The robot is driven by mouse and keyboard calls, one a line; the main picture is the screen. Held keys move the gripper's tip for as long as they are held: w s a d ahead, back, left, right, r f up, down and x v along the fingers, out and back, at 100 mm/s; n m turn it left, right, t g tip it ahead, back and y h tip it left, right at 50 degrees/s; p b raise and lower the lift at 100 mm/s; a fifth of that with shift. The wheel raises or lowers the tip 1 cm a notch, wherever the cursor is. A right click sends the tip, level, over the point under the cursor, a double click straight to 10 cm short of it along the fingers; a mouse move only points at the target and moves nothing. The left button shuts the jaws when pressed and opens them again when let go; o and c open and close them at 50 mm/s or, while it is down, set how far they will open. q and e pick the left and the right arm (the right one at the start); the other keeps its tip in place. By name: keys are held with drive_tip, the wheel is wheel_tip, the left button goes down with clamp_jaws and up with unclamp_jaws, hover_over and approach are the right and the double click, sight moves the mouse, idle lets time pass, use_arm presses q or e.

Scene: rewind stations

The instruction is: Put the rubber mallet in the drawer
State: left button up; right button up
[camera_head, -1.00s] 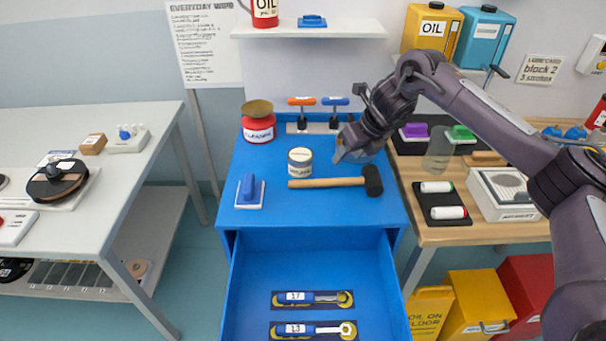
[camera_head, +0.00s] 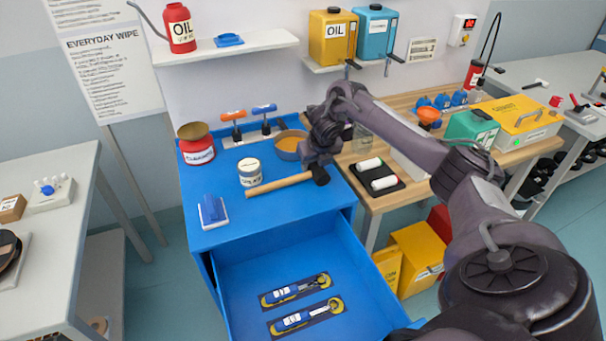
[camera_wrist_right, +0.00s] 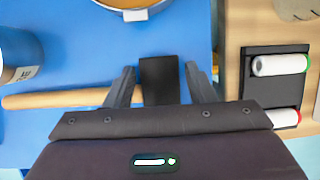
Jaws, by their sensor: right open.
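The rubber mallet lies on the blue cabinet top (camera_head: 225,232), its black head to the right and its wooden handle (camera_head: 278,186) pointing left. In the right wrist view its head (camera_wrist_right: 160,80) sits between the two spread fingers of my right gripper (camera_wrist_right: 162,88). In the head view this gripper (camera_head: 318,165) is down at the mallet head and partly covers it. The fingers are open, with a visible gap on each side of the head. The blue drawer (camera_head: 300,250) below is pulled open, with two blue-handled wrenches (camera_head: 305,318) lying in it. My left gripper is out of view.
A black tray (camera_head: 378,178) with white rolls sits to the right.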

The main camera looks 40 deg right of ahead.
drive_tip(key=shift+w+f, duration=0.3)
drive_tip(key=shift+f, duration=0.35)
drive_tip(key=c, duration=0.9)
drive_tip(key=shift+c, duration=0.8)
drive_tip(key=shift+r, duration=0.1)
drive_tip(key=shift+d+r, duration=0.1)
